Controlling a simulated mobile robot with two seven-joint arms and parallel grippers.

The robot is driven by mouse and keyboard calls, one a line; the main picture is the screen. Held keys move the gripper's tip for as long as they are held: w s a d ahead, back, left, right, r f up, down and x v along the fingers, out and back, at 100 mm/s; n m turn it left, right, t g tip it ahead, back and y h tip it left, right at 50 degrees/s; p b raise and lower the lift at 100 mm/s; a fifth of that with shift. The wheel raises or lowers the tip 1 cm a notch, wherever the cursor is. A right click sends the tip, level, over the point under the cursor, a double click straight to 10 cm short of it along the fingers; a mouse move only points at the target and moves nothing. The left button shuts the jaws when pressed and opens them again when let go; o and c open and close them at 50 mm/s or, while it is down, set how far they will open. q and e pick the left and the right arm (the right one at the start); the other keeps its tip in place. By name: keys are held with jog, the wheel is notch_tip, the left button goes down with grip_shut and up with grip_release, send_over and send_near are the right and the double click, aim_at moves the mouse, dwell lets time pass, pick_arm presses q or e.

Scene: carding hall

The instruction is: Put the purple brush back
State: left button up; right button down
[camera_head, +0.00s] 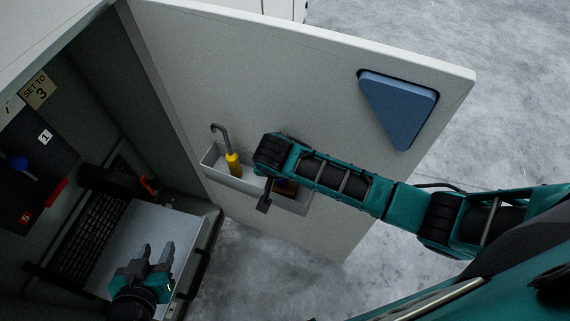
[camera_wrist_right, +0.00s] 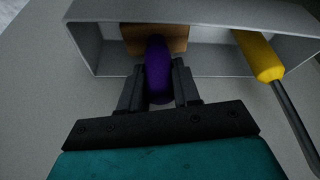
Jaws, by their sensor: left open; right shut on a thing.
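The purple brush (camera_wrist_right: 158,72) shows in the right wrist view between the two fingers of my right gripper (camera_wrist_right: 158,88), which is shut on it. Its upper end meets a brown block (camera_wrist_right: 178,39) inside the grey tray (camera_wrist_right: 85,45); I cannot tell whether the block is part of the brush. In the head view the tray (camera_head: 216,176) is fixed to the open white door, and my right arm hides most of its right half. My left gripper (camera_head: 155,256) is open and empty above a pale panel inside the cabinet.
A hooked tool with a yellow handle (camera_head: 233,164) stands in the tray's left part; its handle (camera_wrist_right: 259,57) is at the right in the wrist view. A blue triangular pad (camera_head: 398,108) is on the white door (camera_head: 300,70). The cabinet interior holds a dark control panel (camera_head: 35,165).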

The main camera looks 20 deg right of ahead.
jog(key=shift+a, duration=0.1)
dwell(0.3)
jog(key=c, duration=0.8)
grip_release()
jog(key=shift+f, duration=0.2)
jog(key=p+v, duration=0.2)
jog(key=v, duration=0.9)
jog(key=s+f+n+t+y, duration=0.3)
jog(key=f+n+y, duration=0.1)
jog(key=f+n, duration=0.1)
jog(key=s+d+n+t, duration=0.3)
jog(key=s+d, duration=0.1)
jog(key=d, duration=0.3)
jog(key=shift+s+d+f+t, duration=0.3)
jog(key=shift+f+t, duration=0.1)
jog(key=shift+f, duration=0.1)
